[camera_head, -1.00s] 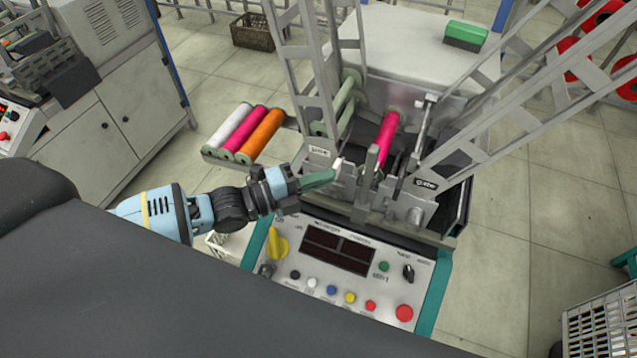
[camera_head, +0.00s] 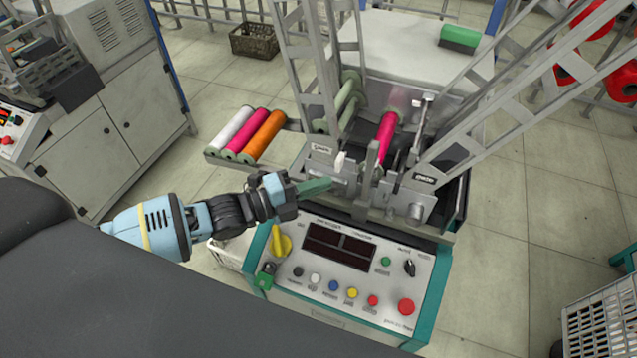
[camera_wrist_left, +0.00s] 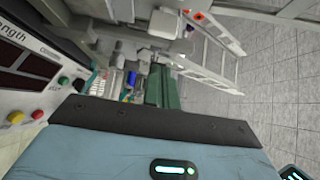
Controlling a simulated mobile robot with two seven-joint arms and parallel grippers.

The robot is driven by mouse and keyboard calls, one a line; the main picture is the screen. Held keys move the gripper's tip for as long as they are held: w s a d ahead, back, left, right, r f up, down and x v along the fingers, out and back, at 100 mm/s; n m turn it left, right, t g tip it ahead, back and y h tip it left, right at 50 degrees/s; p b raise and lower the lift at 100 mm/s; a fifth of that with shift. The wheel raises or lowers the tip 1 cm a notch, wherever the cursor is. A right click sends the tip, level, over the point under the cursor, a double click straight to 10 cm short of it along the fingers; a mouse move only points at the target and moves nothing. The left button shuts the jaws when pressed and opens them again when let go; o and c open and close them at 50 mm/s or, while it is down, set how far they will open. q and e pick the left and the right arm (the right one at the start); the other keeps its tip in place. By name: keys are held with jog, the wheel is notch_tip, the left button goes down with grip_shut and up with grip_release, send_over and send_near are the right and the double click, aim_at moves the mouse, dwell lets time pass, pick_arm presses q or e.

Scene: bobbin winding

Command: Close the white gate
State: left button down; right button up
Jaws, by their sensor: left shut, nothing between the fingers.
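My left gripper (camera_head: 318,187) has slim green fingers, shut and empty, pointing right at the front of the winding machine, just above its control panel. A small white upright piece (camera_head: 340,161) stands just beyond the fingertips; I cannot tell whether it is the white gate or whether the fingers touch it. A grey bracket (camera_head: 424,182) with a dark label, hard to read, sits farther right. A pink bobbin (camera_head: 387,131) lies between the two brackets. In the left wrist view the green fingers (camera_wrist_left: 162,85) reach toward the machine parts. My right gripper is out of view.
The control panel (camera_head: 345,270) with buttons and a yellow knob (camera_head: 280,242) lies just below the gripper. A rack of white, pink and orange bobbins (camera_head: 263,136) is at the left. Tall grey frames (camera_head: 490,125) rise on both sides. A grey crate (camera_head: 598,318) stands lower right.

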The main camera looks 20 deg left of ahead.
pick_arm(q)
jog(key=v, duration=1)
jog(key=shift+b, duration=0.3)
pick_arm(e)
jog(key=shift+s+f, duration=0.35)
pick_arm(q)
jog(key=shift+f, duration=0.1)
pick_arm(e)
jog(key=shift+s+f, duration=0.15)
pick_arm(q)
jog(key=s+d+f+n+y+p, duration=0.1)
jog(key=s+d+f+n+y, duration=0.1)
jog(key=s+d+f+n, duration=0.35)
jog(key=s+a+f+n+g+y+p, duration=0.1)
jog(key=s+f+n+y, duration=0.3)
jog(key=s+f+n, duration=0.3)
jog(key=s+a+f+n+g+y+p, duration=0.1)
jog(key=s+f+n+y, duration=0.4)
jog(key=s+n, duration=0.6)
jog(key=shift+s+a+f+n+g, duration=0.2)
jog(key=shift+a+f+n+g, duration=0.3)
jog(key=shift+f+n+g, duration=0.3)
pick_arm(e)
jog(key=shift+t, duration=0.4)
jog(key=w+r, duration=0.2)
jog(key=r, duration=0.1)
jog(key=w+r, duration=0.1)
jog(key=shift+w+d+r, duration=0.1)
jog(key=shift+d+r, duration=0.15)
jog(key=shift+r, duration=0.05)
